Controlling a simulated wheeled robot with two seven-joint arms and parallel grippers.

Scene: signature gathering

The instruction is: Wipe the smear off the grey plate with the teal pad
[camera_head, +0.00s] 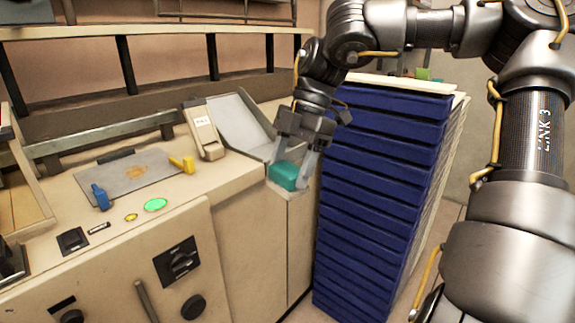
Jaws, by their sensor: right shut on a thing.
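The grey plate (120,184) lies flat on the cream machine top at the left. A brown-orange smear (136,171) is near its middle. The teal pad (284,176) is at the right end of the machine top. My right gripper (295,172) points down and is shut on the pad, with a finger on either side. I cannot tell whether the pad's underside touches the surface. My left gripper is out of view.
A blue clip (101,197) and a yellow clip (182,164) sit at the plate's edges. A grey tray (238,126) and a cream handheld device (203,130) stand between plate and pad. A tall stack of blue trays (375,180) rises close right of my gripper.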

